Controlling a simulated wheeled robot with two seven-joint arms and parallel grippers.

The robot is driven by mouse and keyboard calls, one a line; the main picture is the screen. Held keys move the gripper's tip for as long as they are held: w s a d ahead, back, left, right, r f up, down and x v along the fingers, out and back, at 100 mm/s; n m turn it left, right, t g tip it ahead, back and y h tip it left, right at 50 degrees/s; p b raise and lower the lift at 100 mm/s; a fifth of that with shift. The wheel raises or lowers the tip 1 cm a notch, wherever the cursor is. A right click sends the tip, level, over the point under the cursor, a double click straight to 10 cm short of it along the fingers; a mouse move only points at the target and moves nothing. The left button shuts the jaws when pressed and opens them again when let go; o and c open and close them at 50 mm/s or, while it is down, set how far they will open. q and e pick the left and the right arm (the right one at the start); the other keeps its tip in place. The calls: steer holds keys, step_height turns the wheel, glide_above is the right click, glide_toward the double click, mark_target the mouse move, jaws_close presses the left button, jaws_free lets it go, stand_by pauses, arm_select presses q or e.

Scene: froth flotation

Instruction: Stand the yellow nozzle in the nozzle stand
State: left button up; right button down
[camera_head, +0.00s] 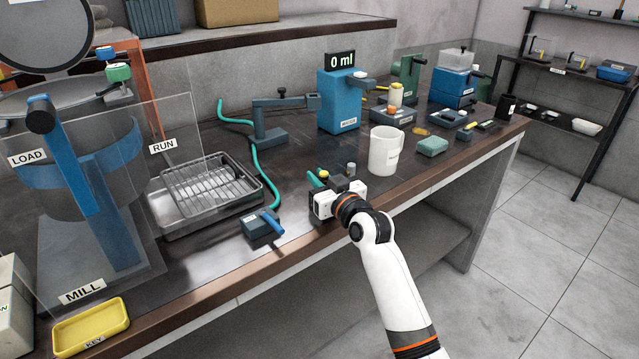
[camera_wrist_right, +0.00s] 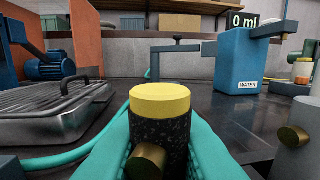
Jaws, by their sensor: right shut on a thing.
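The yellow nozzle (camera_wrist_right: 160,97) fills the middle of the right wrist view, a dark speckled cylinder with a yellow top and a brass knob on its near side. It is upright between the teal pads of my right gripper (camera_wrist_right: 158,150), which is shut on it. In the head view my right gripper (camera_head: 335,197) is low over the bench's front edge, with the nozzle's yellow top (camera_head: 323,174) showing. I cannot tell surely which thing is the nozzle stand. A small dark labelled block (camera_head: 257,232) with a blue handle stands left of the gripper. My left gripper is not in view.
A white mug (camera_head: 385,150) stands close to the right of my right gripper. A blue water dispenser (camera_head: 338,103) and a dark post with an arm (camera_head: 268,120) stand behind. A metal tray with a rack (camera_head: 172,225) lies left. A teal hose (camera_head: 257,165) crosses the bench.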

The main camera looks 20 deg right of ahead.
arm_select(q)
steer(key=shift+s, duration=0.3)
arm_select(e)
steer(key=shift+f, duration=0.4)
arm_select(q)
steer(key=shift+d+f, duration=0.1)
arm_select(e)
steer(key=shift+f, duration=0.15)
steer(key=c, duration=1.3)
jaws_free()
steer(key=shift+c, duration=0.2)
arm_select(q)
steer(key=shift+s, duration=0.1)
arm_select(e)
steer(key=shift+r, duration=0.25)
steer(key=v, duration=1.2)
steer(key=shift+f, duration=0.1)
